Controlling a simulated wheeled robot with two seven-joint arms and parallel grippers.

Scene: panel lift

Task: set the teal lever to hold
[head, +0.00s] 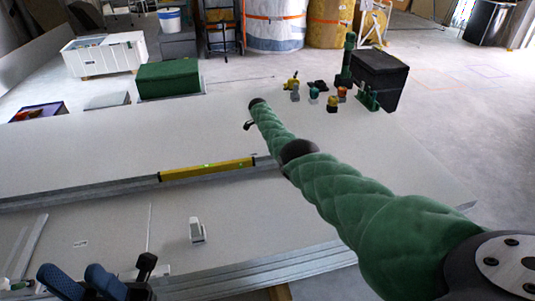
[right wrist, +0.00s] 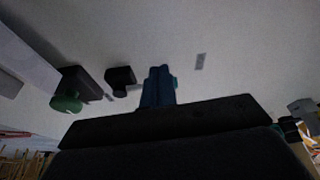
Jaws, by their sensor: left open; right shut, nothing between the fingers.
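A small teal-topped control (head: 314,93), which looks like the teal lever, stands among several small coloured controls at the panel's far right. Its setting is too small to read. My right arm reaches in from the right, and its far end is to the left of these controls. In the right wrist view, my right gripper (right wrist: 159,72) has its blue fingers together. A teal sliver (right wrist: 174,82) shows just beside them; most of it is hidden, and I cannot tell if they touch. My left gripper (head: 80,274) is low at the left, its blue fingers apart and empty, far from the controls.
A large pale panel (head: 120,150) fills the middle. A yellow spirit level (head: 208,169) lies on a metal rail. A black box (head: 378,77) and a green post (head: 347,58) stand by the controls. A green box (head: 168,78) and a white crate (head: 104,55) are behind.

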